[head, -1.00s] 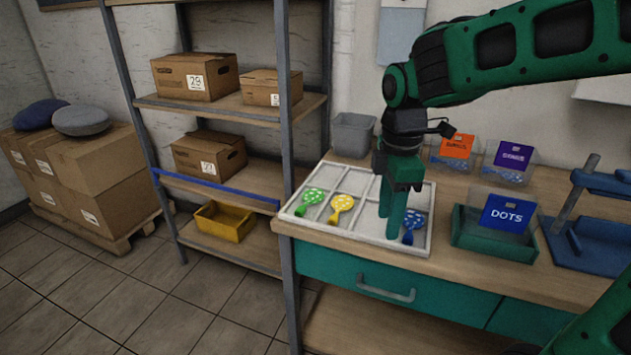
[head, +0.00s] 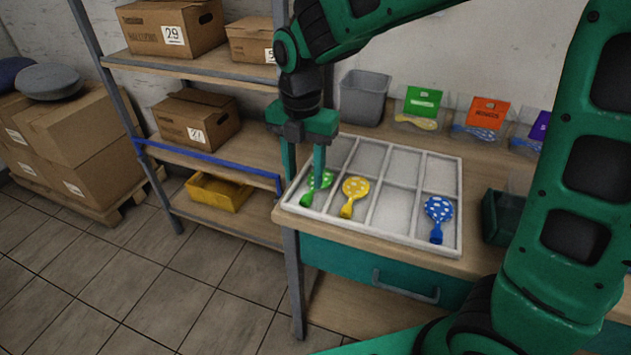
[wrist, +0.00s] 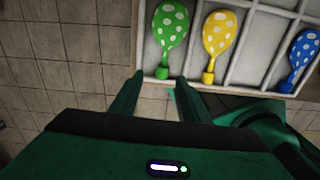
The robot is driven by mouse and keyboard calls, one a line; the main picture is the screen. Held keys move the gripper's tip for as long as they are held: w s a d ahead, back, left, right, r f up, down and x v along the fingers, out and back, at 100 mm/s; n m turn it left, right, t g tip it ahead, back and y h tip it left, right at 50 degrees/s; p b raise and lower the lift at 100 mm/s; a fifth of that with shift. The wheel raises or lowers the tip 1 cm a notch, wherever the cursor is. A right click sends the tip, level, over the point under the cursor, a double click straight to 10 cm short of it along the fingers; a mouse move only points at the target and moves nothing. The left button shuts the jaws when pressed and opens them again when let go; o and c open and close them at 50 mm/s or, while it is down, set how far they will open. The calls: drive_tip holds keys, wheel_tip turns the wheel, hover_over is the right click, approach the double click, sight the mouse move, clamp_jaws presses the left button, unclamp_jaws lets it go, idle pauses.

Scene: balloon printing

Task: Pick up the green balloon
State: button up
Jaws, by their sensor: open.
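The green balloon (head: 312,192) with white dots lies in the front left compartment of the white divided tray (head: 360,237). It also shows in the wrist view (wrist: 170,27), beyond my fingertips. My gripper (head: 305,190) is open and empty, pointing down at the tray's left end, and a finger partly covers the green balloon in the head view. In the wrist view my gripper (wrist: 157,82) has its fingers apart, with the balloon's neck just ahead of them. I cannot tell the fingertips' height above the tray.
A yellow dotted balloon (head: 354,191) lies in the compartment to the right, and a blue dotted balloon (head: 438,212) lies further right. Low dividers separate them. A grey bin (head: 364,98) stands behind the tray, and a shelf post (head: 290,270) is close at the left.

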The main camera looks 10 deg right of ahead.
sight(307, 195)
drive_tip(key=shift+s+d+f, duration=0.1)
drive_tip(key=shift+d+f, duration=0.05)
drive_tip(key=shift+f, duration=1.35)
drive_tip(key=shift+s+d+f, duration=0.1)
drive_tip(key=shift+f, duration=1.4)
drive_tip(key=shift+w, duration=0.1)
drive_tip(key=c, duration=0.9)
